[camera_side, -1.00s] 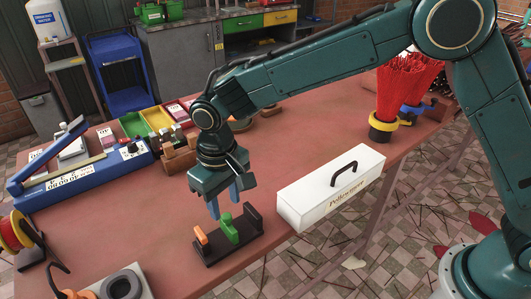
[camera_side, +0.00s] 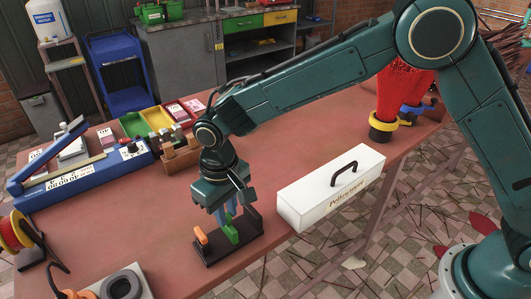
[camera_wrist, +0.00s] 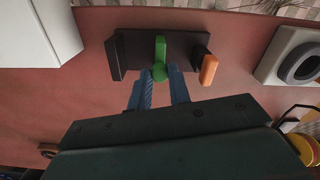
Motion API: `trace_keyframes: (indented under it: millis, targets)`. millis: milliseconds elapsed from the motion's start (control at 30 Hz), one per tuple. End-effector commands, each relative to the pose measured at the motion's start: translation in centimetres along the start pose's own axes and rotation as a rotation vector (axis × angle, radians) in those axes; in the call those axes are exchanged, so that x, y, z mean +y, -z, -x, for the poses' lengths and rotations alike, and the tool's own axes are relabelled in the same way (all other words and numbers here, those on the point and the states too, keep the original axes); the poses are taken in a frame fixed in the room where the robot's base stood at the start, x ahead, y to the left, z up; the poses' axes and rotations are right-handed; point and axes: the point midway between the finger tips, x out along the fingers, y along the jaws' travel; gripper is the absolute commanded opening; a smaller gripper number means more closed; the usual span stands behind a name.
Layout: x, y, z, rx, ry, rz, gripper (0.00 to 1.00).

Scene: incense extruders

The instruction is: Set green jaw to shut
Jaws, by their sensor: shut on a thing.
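The green jaw (camera_side: 231,231) stands upright on a black base (camera_side: 212,254) at the front of the red table. An orange piece (camera_side: 201,236) stands on the base to its left. A black end block rises at the base's right end. My gripper (camera_side: 226,214) is down at the green jaw, its blue fingers partly hidden behind it. In the wrist view my gripper (camera_wrist: 160,75) is shut on the near, rounded end of the green jaw (camera_wrist: 160,50). There the jaw lies between the black end block (camera_wrist: 115,58) and the orange piece (camera_wrist: 209,69), with gaps on both sides.
A white box (camera_side: 320,203) with a black handle stands close to the right. A blue device (camera_side: 80,180) and wooden blocks (camera_side: 182,157) stand farther back. The table left of the base is mostly clear.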

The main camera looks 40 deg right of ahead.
Motion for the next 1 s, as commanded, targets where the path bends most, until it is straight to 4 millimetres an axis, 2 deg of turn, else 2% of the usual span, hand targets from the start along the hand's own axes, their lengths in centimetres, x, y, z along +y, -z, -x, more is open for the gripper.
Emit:
trace_keyframes:
  millis: [167,400,500,800,833,900,1000]
  targets:
    - [0.6,-0.1,0.1,0.0,0.0,-0.001,0.0]
    - [3.7,-0.9,0.1,0.0,0.0,-0.004,0.0]
    - [4.4,-1.1,0.1,0.001,0.0,-0.002,0.0]
    - [4.5,-1.1,0.1,0.002,0.0,-0.002,0.0]
    - [4.5,-1.1,0.1,0.002,0.0,-0.002,0.25]
    - [4.5,-1.1,0.1,0.002,0.0,-0.001,0.39]
    - [4.5,-1.1,0.1,0.001,0.0,-0.001,0.41]
